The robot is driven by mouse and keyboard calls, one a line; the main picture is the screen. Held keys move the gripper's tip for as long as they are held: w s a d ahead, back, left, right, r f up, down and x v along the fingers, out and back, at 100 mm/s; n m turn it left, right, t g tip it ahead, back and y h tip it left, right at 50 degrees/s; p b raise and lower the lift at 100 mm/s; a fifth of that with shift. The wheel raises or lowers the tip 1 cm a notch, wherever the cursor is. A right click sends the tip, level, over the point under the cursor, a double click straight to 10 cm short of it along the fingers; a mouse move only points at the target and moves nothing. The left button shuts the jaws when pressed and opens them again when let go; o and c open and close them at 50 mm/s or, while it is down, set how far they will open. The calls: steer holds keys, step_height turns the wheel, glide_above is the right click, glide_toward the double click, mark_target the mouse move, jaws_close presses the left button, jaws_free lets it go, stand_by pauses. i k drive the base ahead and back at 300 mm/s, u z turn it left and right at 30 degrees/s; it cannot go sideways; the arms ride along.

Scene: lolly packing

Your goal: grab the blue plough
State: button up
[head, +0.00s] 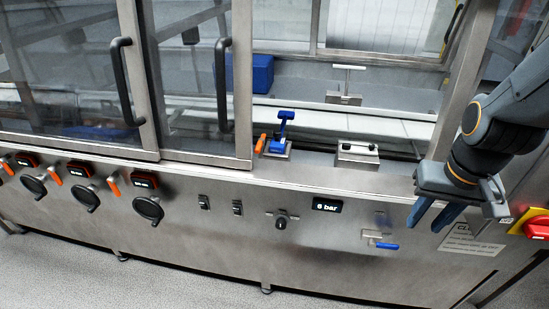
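The blue plough (281,130) stands upright on a small metal block, on the ledge inside the machine's open bay. It has a blue stem with a short crosspiece on top and a wider blue foot. My gripper (427,225) hangs at the right, in front of the machine's front panel, with its two blue fingers pointing down and apart. It is empty and well to the right of the plough and lower in the picture.
An orange handle (261,143) stands just left of the plough. A white-topped T-shaped tool (347,80) and a metal block (358,154) are to its right. Sliding doors with a black handle (221,85) cover the left. A blue valve lever (386,246) sticks out below.

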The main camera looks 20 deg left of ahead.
mark_target(278, 144)
steer(key=u, duration=0.4)
steer(key=k, duration=0.75)
steer(key=u, duration=1.3)
steer(key=i, duration=0.85)
steer(key=z, duration=0.95)
steer(key=i, duration=0.85)
steer(key=z, duration=0.2)
